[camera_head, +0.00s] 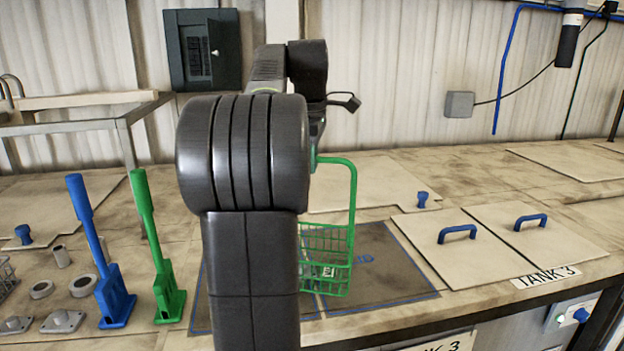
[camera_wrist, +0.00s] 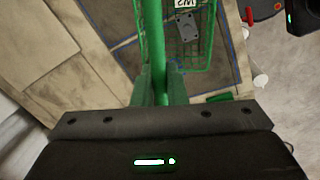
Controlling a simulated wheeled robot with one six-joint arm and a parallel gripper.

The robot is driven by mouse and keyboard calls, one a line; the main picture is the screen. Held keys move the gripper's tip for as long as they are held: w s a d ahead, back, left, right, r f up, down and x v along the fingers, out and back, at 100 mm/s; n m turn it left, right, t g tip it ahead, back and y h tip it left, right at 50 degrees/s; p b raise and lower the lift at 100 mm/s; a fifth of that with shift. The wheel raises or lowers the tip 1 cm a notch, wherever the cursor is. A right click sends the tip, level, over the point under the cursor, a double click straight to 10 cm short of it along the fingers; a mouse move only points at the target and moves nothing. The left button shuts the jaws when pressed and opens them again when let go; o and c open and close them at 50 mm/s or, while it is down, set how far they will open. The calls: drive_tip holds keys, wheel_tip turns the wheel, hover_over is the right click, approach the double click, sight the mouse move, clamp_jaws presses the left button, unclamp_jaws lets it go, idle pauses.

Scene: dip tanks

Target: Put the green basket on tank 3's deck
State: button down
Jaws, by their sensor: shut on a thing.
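The green basket (camera_head: 338,262) is wire mesh with a tall handle. In the head view it is upright over or on a dark blue-outlined panel (camera_head: 395,268); I cannot tell whether its bottom touches. My gripper (camera_wrist: 158,90) is shut on the basket's green handle in the wrist view, with the basket (camera_wrist: 212,50) beyond it holding a grey part (camera_wrist: 186,24) and a white tag. In the head view my arm hides most of the gripper and the basket's left side. A TANK 3 sign (camera_head: 545,277) is on the counter edge, right of the panel.
Two pale lids with blue handles (camera_head: 457,234) (camera_head: 530,221) lie right of the panel. A blue upright tool (camera_head: 115,294) and a green one (camera_head: 168,288) stand at left, near several loose metal parts. A grey wall box (camera_head: 459,104) and dark cabinet (camera_head: 203,50) are behind.

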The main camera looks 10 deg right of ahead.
drive_tip(key=shift+f, duration=2)
drive_tip(key=c, duration=1.5)
unclamp_jaws()
drive_tip(key=shift+s+a+f, duration=0.1)
drive_tip(key=shift+o, duration=0.2)
wheel_tip(320, 180, up, 12)
drive_tip(key=s, duration=0.1)
drive_tip(key=shift+s+a, duration=0.3)
